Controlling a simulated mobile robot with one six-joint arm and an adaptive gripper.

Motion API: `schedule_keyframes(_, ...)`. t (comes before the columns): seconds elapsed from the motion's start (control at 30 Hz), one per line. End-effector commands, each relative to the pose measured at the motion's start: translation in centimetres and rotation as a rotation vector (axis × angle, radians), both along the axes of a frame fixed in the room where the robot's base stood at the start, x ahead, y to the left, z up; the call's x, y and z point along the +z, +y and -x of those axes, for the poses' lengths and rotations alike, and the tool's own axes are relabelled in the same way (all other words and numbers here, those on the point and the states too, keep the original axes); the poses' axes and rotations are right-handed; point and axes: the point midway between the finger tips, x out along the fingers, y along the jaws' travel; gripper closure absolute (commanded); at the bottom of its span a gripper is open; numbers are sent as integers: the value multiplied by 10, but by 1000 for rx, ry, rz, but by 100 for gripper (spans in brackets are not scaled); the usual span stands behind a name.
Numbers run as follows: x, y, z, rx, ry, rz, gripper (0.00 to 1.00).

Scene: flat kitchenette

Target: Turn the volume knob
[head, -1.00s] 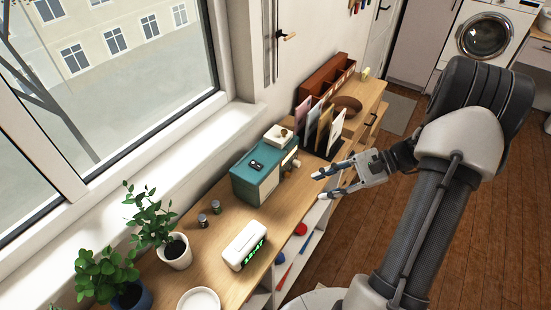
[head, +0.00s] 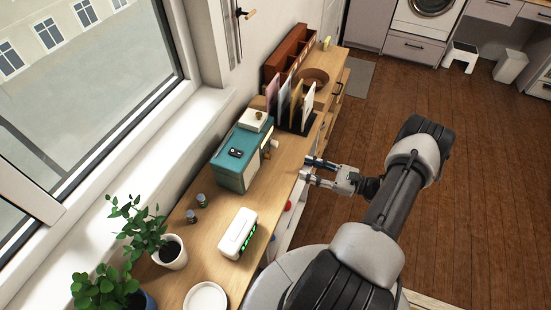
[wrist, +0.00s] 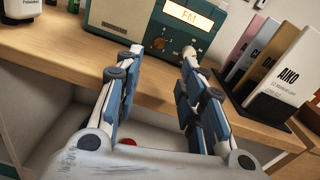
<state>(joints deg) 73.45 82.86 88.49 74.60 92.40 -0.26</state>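The teal radio (head: 232,172) stands on the wooden counter, with its front turned toward my gripper. In the wrist view, the radio (wrist: 148,20) shows a pale speaker panel and a lit FM display (wrist: 188,16). A small dark round knob (wrist: 160,43) is on its front below the display. I cannot tell from its look whether it is the volume knob. My gripper (head: 306,169) is open and empty, in front of the counter edge to the right of the radio. In the wrist view, my gripper (wrist: 162,52) has its fingers apart below the radio's front; the right finger may hide part of it.
A file rack with upright cards (head: 297,103) stands beside the radio.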

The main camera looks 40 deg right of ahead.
Motion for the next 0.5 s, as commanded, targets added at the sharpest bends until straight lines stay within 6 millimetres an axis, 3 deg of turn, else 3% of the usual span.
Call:
schedule_keyframes(0.3, 0, 39, -60, 6, 0, 1, 64)
schedule_keyframes(0.5, 0, 57, -88, 4, 1, 1, 64)
